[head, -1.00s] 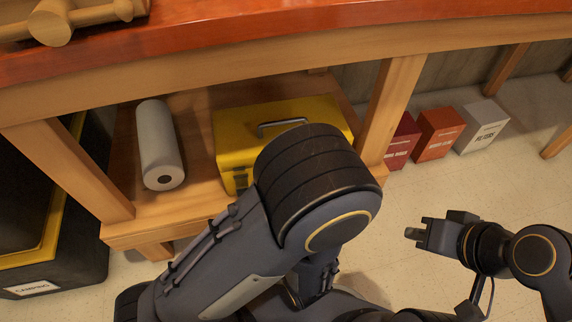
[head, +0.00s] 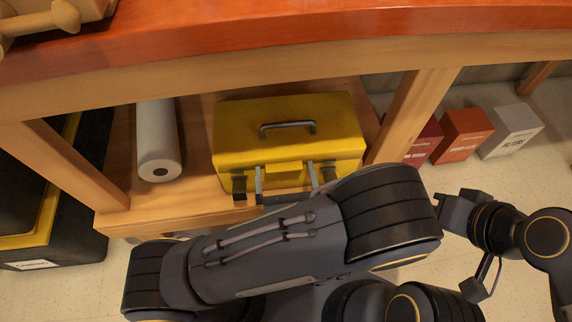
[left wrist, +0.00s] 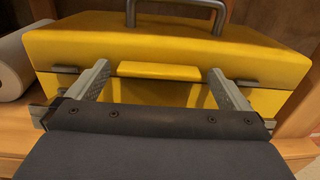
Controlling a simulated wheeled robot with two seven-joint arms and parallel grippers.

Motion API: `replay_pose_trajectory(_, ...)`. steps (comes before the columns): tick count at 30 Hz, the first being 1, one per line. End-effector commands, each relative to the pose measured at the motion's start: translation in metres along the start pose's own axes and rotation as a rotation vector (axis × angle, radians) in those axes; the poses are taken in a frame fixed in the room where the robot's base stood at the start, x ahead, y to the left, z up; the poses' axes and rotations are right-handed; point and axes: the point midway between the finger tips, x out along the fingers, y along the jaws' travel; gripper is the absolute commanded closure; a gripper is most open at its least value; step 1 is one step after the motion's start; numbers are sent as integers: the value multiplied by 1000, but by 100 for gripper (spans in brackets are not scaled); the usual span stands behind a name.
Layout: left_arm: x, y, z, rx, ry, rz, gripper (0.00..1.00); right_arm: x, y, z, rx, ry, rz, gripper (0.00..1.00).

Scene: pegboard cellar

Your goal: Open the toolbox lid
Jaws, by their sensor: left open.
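The yellow toolbox (head: 240,130) sits on the wooden shelf under the bench, its lid shut and its grey handle (head: 287,126) on top. My left gripper (head: 286,180) is open at the toolbox's front. In the left wrist view its two fingers (left wrist: 159,76) are spread on either side of the yellow front tab (left wrist: 160,70), just under the lid's front edge. Nothing is between the fingers except possibly the tab; contact cannot be told. Dark latches (head: 239,184) show at the front.
A paper roll (head: 158,140) lies left of the toolbox on the shelf (head: 193,195). The orange-red bench top (head: 300,28) overhangs it. A wooden post (head: 412,115) stands close at right, with several boxes (head: 465,135) beyond. Black bins stand at the far left.

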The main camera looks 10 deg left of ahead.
Motion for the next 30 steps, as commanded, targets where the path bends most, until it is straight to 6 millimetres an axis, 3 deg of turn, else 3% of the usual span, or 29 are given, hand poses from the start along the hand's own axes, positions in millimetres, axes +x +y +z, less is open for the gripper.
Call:
replay_pose_trajectory(5,0,0,0,0,0,0,0,0,0,0,0,0,0,100)
replay_pose_trajectory(19,0,0,0,0,1,0,60,0,0,0,0,0,0,100)
replay_pose_trajectory(25,0,0,7,-2,15,0,61,-7,-3,-3,0,0,0,100)
replay_pose_trajectory(30,2,0,26,-2,77,2,61,-28,-13,-14,0,0,0,100)
